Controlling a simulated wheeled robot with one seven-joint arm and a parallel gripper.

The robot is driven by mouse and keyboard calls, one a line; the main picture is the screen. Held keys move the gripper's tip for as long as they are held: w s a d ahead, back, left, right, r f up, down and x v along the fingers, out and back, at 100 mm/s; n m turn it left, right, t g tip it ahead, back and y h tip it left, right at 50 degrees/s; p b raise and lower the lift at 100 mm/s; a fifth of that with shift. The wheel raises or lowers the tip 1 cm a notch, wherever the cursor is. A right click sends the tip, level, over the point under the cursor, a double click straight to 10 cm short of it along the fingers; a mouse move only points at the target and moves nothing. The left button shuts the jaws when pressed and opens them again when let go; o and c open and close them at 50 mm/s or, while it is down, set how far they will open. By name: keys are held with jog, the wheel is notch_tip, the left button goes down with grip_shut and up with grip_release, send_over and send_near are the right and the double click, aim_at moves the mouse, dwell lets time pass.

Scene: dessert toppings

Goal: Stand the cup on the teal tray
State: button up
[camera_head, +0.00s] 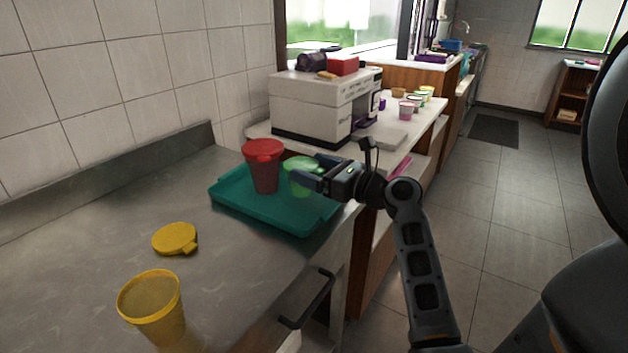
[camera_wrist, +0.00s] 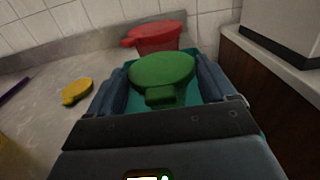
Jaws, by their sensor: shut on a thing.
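A translucent green cup with a green lid (camera_head: 303,181) is upright over the right part of the teal tray (camera_head: 285,222). My gripper (camera_head: 322,173) is shut on the green cup, reaching in from the right. In the wrist view the green lid (camera_wrist: 162,70) lies between my two fingers, which hide the cup's body. I cannot tell whether the cup's base touches the tray. A red cup with a red lid (camera_head: 264,166) stands on the tray just left of the green cup. Its red lid also shows in the wrist view (camera_wrist: 155,36), beyond the green one.
A yellow lid (camera_head: 175,239) lies on the steel counter (camera_head: 90,260), and an open yellow cup (camera_head: 152,308) stands at its front. A white machine (camera_head: 311,103) stands behind the tray. Several small cups (camera_head: 407,109) are on the counter farther back.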

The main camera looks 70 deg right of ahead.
jog(key=shift+f, duration=1.4)
jog(key=shift+f, duration=0.1)
jog(key=o, duration=0.8)
jog(key=b+v, duration=0.1)
jog(key=v, duration=1.1)
jog(key=shift+s, duration=0.1)
